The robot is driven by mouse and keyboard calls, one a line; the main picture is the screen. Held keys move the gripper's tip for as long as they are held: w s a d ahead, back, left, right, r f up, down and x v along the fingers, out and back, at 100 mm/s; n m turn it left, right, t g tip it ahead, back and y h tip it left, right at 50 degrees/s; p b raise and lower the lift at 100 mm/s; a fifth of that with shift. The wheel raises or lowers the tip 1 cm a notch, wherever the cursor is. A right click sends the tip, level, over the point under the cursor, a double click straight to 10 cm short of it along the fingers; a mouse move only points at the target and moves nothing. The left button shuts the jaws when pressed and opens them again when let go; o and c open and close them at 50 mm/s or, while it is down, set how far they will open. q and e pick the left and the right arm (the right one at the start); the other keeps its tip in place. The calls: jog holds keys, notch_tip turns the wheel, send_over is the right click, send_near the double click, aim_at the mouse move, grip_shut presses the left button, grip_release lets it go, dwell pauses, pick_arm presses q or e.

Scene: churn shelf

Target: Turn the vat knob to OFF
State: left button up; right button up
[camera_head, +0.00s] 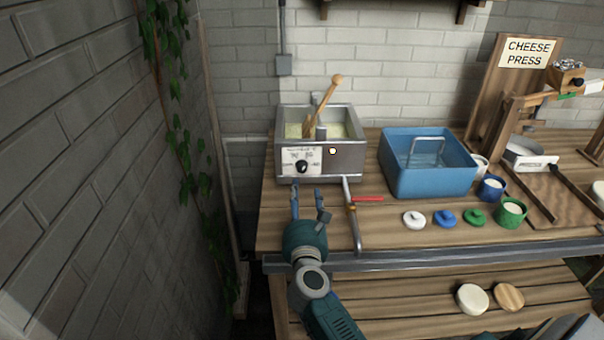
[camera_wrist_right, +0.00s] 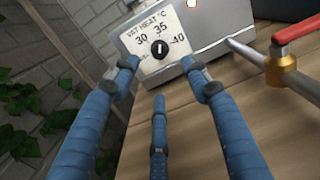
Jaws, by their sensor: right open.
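The vat knob (camera_head: 302,166) is a round black dial on a white label on the front of the metal vat (camera_head: 347,161). In the right wrist view the knob (camera_wrist_right: 160,49) shows a light pointer mark, roughly upright, under "VAT HEAT °C" with 30, 35 and 40 around it. I cannot make out an OFF mark. My right gripper (camera_head: 306,189) is open and empty, in front of the knob and apart from it. In the right wrist view its blue fingers (camera_wrist_right: 159,70) spread either side of the knob, with a third finger below. My left gripper is out of view.
A drain pipe with a red-handled valve (camera_head: 367,199) juts out just right of my gripper. A blue basin (camera_head: 428,180), coloured lids and cups stand further right. A brick wall (camera_head: 90,170) with ivy rises at left. A wooden stirrer (camera_head: 324,103) leans in the vat.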

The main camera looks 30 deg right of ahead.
aim_at(302, 170)
jog(key=x, duration=1)
jog(key=shift+w+d, duration=0.2)
jog(key=shift+w, duration=0.1)
jog(key=c, duration=1.1)
jog(key=shift+c, duration=0.2)
jog(key=shift+p, duration=0.3)
jog(key=shift+c, duration=0.2)
